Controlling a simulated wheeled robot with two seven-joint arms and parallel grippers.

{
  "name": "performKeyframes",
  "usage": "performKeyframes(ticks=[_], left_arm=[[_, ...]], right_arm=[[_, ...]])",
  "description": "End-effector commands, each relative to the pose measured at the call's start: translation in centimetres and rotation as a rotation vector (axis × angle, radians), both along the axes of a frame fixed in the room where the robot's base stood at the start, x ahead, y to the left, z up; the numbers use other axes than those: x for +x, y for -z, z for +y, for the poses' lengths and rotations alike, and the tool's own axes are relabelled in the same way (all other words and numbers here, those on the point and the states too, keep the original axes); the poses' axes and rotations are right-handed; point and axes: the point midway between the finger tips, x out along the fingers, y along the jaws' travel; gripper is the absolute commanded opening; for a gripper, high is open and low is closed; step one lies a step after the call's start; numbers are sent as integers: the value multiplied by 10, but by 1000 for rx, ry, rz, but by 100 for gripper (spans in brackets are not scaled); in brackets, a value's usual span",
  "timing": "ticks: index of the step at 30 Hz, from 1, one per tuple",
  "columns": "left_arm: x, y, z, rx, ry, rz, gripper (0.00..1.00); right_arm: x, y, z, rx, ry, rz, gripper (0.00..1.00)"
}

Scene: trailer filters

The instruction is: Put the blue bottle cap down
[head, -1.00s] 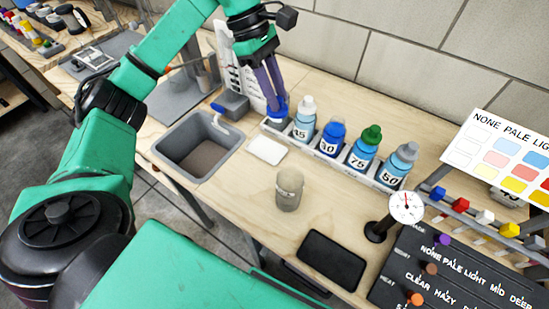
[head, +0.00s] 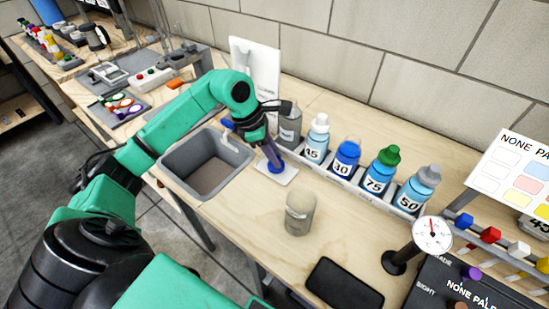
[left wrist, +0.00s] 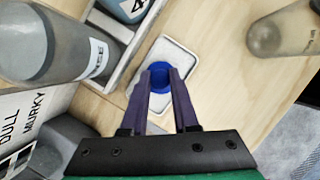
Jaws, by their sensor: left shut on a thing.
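The blue bottle cap (head: 276,168) is between the fingers of my left gripper (head: 273,157), which is shut on it. It is over the small white mat (head: 290,179), low and close to its surface. I cannot tell whether it touches the mat. In the left wrist view the cap (left wrist: 160,75) shows between the fingertips (left wrist: 160,82), with the mat (left wrist: 182,50) around and beneath it. My right gripper is not in view.
The rack also holds bottles with white (head: 317,138), blue (head: 346,157), green (head: 382,170) and grey (head: 418,188) tops. A grey basin (head: 217,160) lies left of the mat. A beaker (head: 299,213) stands in front on the bare wood. A black slab (head: 343,285) lies at the front.

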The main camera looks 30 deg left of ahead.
Motion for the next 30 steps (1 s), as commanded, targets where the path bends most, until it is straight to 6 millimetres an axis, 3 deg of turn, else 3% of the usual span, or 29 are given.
performKeyframes(ticks=[3, 8, 9, 12, 13, 23, 26, 30], left_arm=[[0, 14, 0, 0, 0, 0, 0], [0, 15, 0, 2, 0, 1, 0], [0, 15, 0, 2, 0, 2, 40], [0, 15, 0, 1, 0, 2, 78], [0, 15, 0, 1, 0, 2, 85], [0, 12, 1, 0, 0, -1, 85], [-2, 1, 5, 1, -1, -4, 85], [-8, -32, 17, 3, -2, -6, 85]], right_arm=[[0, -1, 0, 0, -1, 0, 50], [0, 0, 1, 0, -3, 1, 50], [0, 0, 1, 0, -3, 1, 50], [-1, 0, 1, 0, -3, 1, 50], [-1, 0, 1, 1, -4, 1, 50], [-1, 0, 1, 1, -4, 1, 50], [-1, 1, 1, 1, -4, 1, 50], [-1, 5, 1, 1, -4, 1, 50]])
